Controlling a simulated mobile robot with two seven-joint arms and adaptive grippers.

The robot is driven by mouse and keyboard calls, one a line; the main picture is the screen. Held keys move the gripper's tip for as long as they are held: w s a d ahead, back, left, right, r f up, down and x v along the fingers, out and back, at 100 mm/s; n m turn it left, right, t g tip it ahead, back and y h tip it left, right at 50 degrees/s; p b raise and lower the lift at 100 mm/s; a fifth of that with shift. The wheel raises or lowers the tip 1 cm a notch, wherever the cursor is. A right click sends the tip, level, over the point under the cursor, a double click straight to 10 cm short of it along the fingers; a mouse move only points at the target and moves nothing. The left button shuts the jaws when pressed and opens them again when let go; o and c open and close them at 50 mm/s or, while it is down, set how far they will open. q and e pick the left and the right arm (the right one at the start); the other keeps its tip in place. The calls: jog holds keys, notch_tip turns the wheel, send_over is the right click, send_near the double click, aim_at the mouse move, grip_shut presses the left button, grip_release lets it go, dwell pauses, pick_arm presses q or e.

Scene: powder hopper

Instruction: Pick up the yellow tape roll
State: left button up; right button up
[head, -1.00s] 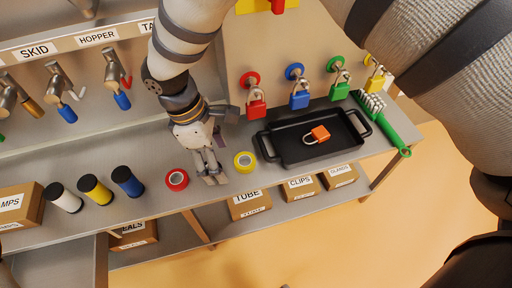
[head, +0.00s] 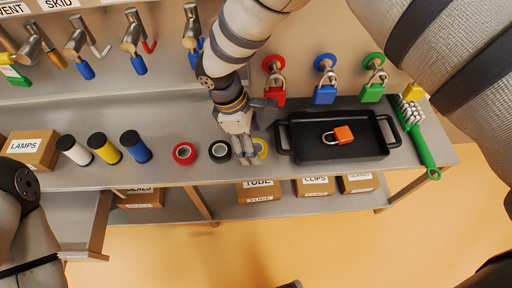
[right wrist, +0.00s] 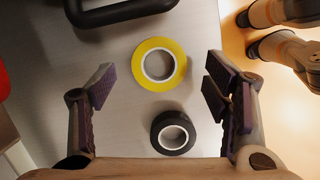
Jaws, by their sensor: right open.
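The yellow tape roll (head: 263,148) lies flat on the grey shelf near its front edge, partly hidden by my right gripper (head: 245,156) in the head view. My right gripper is open and empty, pointing down over the shelf just left of the yellow roll. In the right wrist view the whole yellow roll (right wrist: 159,87) shows ahead, beyond and between the spread fingers (right wrist: 160,90). A black tape roll (right wrist: 158,146) lies closer to the gripper base there; it also shows in the head view (head: 212,153), left of the gripper. My left gripper is out of view.
A red tape roll (head: 176,154) lies further left. A black tray (head: 340,154) holding an orange padlock (head: 344,134) stands just right of the yellow roll. A green brush (head: 420,150) lies beyond it. Padlocks hang on the wall behind. Spools stand at left.

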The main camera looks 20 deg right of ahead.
jog(key=shift+x, duration=1)
jog(key=c, duration=1.1)
